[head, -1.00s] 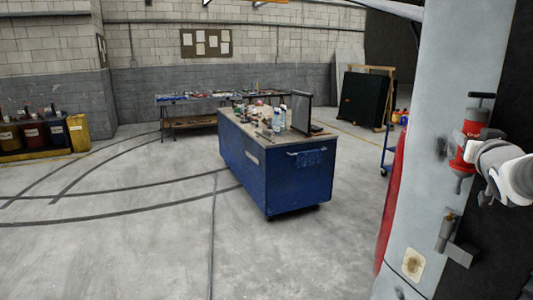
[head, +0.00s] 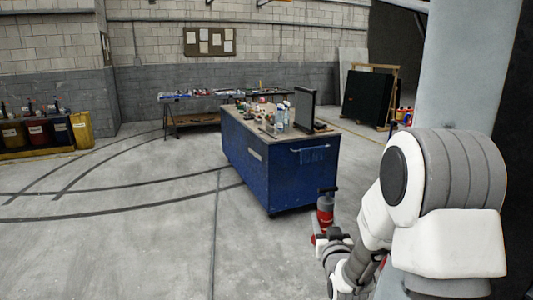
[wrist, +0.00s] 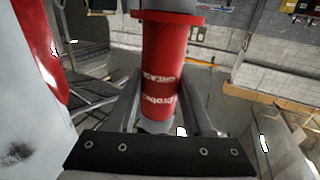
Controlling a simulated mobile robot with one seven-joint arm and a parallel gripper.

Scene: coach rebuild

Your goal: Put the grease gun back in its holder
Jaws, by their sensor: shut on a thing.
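The grease gun (head: 325,217) has a red body with a grey upper part and a dark handle on top. In the head view it is roughly upright, in front of the right end of the blue cabinet. My gripper (head: 326,238) is around it. In the wrist view the red, lettered barrel (wrist: 163,70) of the grease gun stands between the two fingers of my gripper (wrist: 160,103), which is shut on it. No holder can be made out in the frames now; my arm covers much of the pale panel (head: 465,60) at the right.
A blue cabinet (head: 262,165) with bottles and small items on top stands in the middle. Bins (head: 38,135) stand at the far left, and a long table (head: 180,120) is behind. The floor at the left and front is clear.

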